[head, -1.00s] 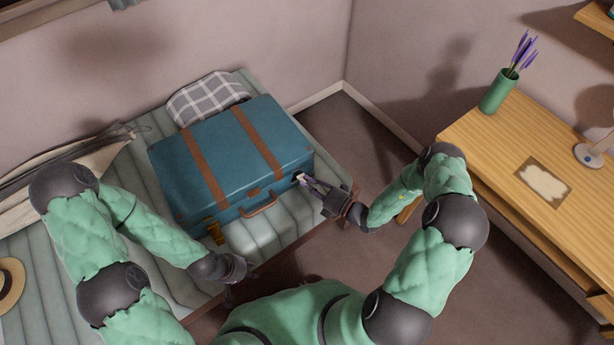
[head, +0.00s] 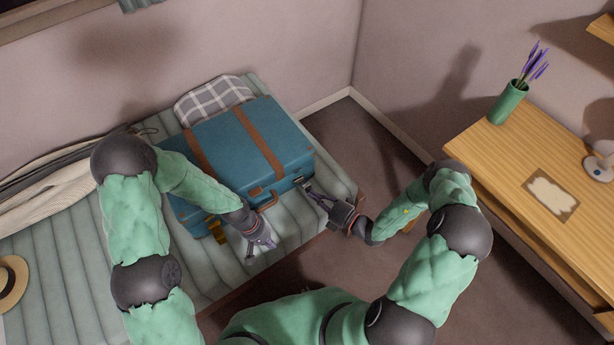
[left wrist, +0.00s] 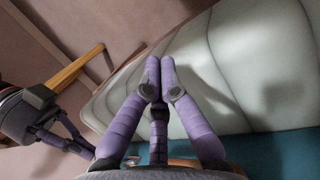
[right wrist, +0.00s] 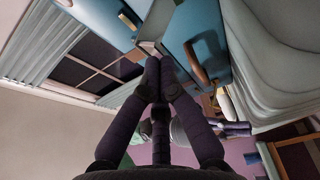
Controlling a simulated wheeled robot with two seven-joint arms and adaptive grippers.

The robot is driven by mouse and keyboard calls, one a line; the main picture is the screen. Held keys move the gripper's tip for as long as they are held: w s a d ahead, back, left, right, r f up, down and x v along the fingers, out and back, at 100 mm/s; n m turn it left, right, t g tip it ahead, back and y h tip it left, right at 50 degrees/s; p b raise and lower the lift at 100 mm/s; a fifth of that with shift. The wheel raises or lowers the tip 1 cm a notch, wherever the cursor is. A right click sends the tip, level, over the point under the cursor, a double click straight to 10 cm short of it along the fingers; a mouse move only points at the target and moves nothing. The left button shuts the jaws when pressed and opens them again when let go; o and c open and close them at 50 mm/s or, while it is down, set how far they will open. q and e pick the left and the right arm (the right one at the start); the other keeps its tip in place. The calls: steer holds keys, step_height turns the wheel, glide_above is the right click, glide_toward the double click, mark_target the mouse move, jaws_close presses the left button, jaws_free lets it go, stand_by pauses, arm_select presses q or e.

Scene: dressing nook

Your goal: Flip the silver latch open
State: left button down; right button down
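The closed teal suitcase (head: 205,146) with brown straps lies on the padded bench. The silver latch (head: 303,183) is at the right of its front side, partly hidden by my right gripper. In the right wrist view it shows as a pale grey plate (right wrist: 151,46) just beyond the fingertips; I cannot tell whether they touch it. My right gripper (head: 310,190) has its fingers together with nothing visible between them. A gold latch (head: 216,230) is at the left of the suitcase front. My left gripper (head: 262,246) is shut and empty, low in front of the suitcase.
A brown handle (head: 264,201) is on the suitcase front between the latches. A plaid pillow (head: 214,98) lies behind the suitcase. A straw hat (head: 10,280) lies at the left of the bench (head: 60,270). A wooden desk (head: 500,150) stands at right.

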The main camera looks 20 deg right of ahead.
arm_select(q)
steer(key=w+d+r+y, duration=0.2)
steer(key=w+d+r, duration=0.7)
steer(key=w, duration=0.3)
step_height(320, 180, up, 13)
steer(key=n+t+y, duration=0.1)
steer(key=n+t, duration=0.1)
glide_above(307, 183)
steer(key=w, duration=0.3)
steer(key=f, duration=0.4)
steer(key=s+f, duration=0.1)
steer(key=f, duration=0.7)
steer(key=shift+s+a+f, duration=0.1)
steer(key=shift+s, duration=0.3)
steer(key=shift+s+f, duration=0.35)
steer(key=shift+f, duration=0.1)
